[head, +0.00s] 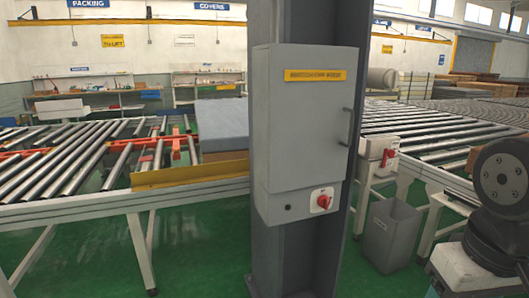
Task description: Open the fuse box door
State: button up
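The grey fuse box (298,130) is mounted on a dark grey steel column (305,245) in the middle of the head view. Its door looks shut and carries a yellow label (315,74). A dark handle (345,127) sits at the right edge of the door. A red rotary switch (323,201) is on the panel below the door. My gripper is not in view; part of my arm shows at the right edge, apart from the box.
Roller conveyors (85,160) stand left of and behind the column, with more rollers (430,130) to the right. A blue-grey mattress (222,124) lies on the left conveyor. A grey bin (391,236) stands right of the column. Green floor (205,265) is clear at front left.

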aim_at(312, 88)
jog(key=z, duration=0.8)
jog(key=i, duration=0.4)
jog(key=u, duration=0.8)
